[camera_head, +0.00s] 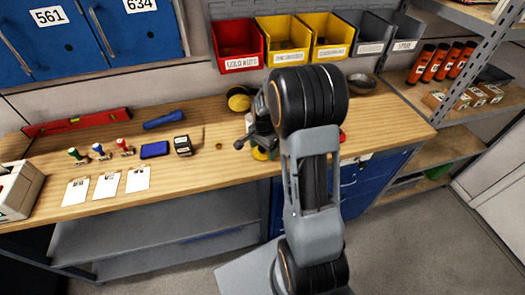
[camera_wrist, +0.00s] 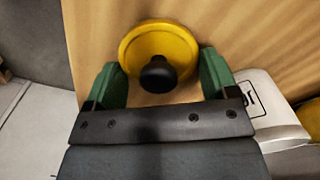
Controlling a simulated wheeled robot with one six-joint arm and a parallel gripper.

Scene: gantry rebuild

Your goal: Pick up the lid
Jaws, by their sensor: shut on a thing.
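The lid (camera_wrist: 155,40) is a round yellow disc with a black knob (camera_wrist: 158,73), in the wrist view. My gripper (camera_wrist: 161,62) has its green fingers on the left and right edges of the lid and is shut on it, with the knob between them. Wood grain of the bench shows behind the lid; I cannot tell whether the lid still touches it. In the head view my arm hides most of the gripper, and only a bit of yellow and green (camera_head: 261,153) shows beside it.
The wooden bench (camera_head: 225,165) holds a yellow and black round object (camera_head: 238,98), a metal bowl (camera_head: 362,84), stamps, cards and a red level (camera_head: 76,122). Coloured bins (camera_head: 237,45) hang behind. A shelf rack (camera_head: 440,95) stands at right. A white object (camera_wrist: 280,125) is close to the right finger.

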